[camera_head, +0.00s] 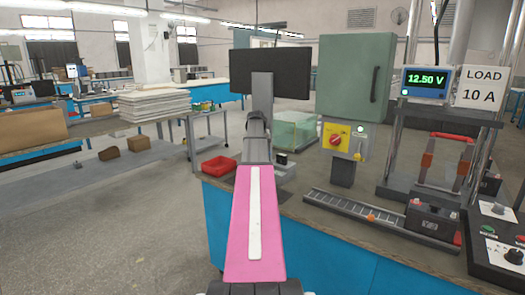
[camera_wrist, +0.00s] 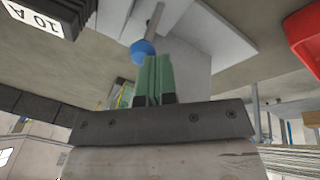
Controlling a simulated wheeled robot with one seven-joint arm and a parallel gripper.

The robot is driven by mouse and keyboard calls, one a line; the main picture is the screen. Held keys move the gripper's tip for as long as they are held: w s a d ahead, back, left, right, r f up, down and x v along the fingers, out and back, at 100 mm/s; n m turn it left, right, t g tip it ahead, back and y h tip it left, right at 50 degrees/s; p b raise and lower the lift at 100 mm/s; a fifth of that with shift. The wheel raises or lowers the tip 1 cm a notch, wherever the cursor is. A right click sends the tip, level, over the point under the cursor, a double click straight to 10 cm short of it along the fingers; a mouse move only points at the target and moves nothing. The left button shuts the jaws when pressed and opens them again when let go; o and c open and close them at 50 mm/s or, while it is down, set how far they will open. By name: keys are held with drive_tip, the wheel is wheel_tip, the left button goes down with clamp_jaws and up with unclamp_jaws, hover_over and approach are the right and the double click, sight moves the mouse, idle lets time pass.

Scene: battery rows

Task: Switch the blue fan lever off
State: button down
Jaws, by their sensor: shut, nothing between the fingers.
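The blue lever knob (camera_wrist: 143,50) is a round blue ball on a thin grey metal rod in the wrist view. The rod runs from the knob up to a pale grey surface (camera_wrist: 205,25). My gripper (camera_wrist: 155,57) has green fingers pressed together, with nothing between them. The fingertips are right by the knob, which shows at their upper left; I cannot tell whether they touch. The blue knob does not show in the head view, where my pink and grey arm blocks part of the bench and my fingers are not clearly visible.
On the bench (camera_head: 300,215), a red tray (camera_head: 218,166) lies left of my arm; it also shows in the wrist view (camera_wrist: 305,32). To the right are a yellow switch panel (camera_head: 337,141), a green cabinet (camera_head: 352,80), a slotted rail (camera_head: 355,212) and a battery (camera_head: 432,218).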

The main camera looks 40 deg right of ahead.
drive_tip(key=shift+r, duration=0.1)
idle(0.6)
drive_tip(key=shift+r, duration=0.7)
drive_tip(key=shift+w, duration=0.1)
wheel_tip(320, 180, up, 12)
drive_tip(key=w+a, duration=0.1)
drive_tip(key=w, duration=0.2)
drive_tip(key=shift+a+f, duration=0.15)
drive_tip(key=shift+a, duration=0.2)
